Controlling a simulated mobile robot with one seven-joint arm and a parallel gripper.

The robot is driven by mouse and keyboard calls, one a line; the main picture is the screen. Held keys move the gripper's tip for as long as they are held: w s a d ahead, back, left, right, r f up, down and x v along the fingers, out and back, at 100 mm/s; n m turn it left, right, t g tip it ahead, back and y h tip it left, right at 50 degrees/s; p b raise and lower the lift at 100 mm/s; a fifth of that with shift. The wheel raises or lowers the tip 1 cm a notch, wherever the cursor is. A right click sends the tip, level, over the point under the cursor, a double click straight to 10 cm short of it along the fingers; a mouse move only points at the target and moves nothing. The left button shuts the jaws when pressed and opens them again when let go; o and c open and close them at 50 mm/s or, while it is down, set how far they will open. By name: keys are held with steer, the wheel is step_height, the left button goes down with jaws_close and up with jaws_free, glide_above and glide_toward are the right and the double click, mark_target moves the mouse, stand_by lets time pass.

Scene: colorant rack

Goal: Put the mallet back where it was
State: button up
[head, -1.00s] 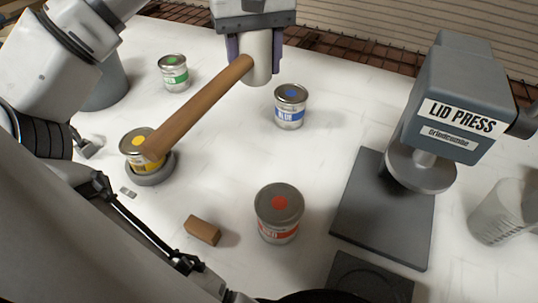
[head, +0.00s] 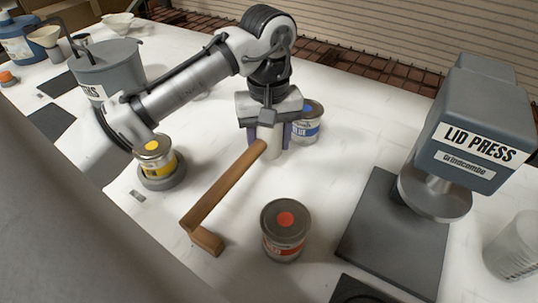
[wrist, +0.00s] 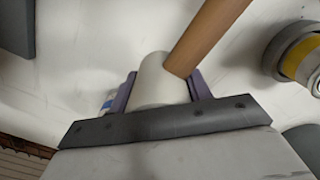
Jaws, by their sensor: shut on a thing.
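The mallet has a pale cylindrical head (head: 270,146) and a long brown wooden handle (head: 226,184). My gripper (head: 270,134) is shut on the head, with a purple finger on either side. The handle slopes down to the lower left, and its far end overlaps a small brown wooden block (head: 207,240) on the white table. I cannot tell whether the handle rests on the block. In the wrist view the head (wrist: 158,82) sits between the fingers of my gripper (wrist: 160,92), and the handle (wrist: 207,37) runs to the upper right.
A red-labelled can (head: 285,230) stands right of the block. A yellow-labelled can (head: 155,157) sits on a round grey base at left. A blue-labelled can (head: 308,125) stands close behind my gripper. The lid press (head: 465,130) is at right, and a grey bucket (head: 105,72) at back left.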

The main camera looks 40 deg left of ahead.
mark_target(269, 170)
steer(key=shift+f, duration=2.5)
steer(key=shift+f, duration=0.1)
steer(key=shift+f, duration=0.1)
steer(key=o, duration=1.3)
step_height(269, 170, up, 12)
steer(key=shift+w+a+r, duration=0.15)
steer(key=shift+r, duration=0.05)
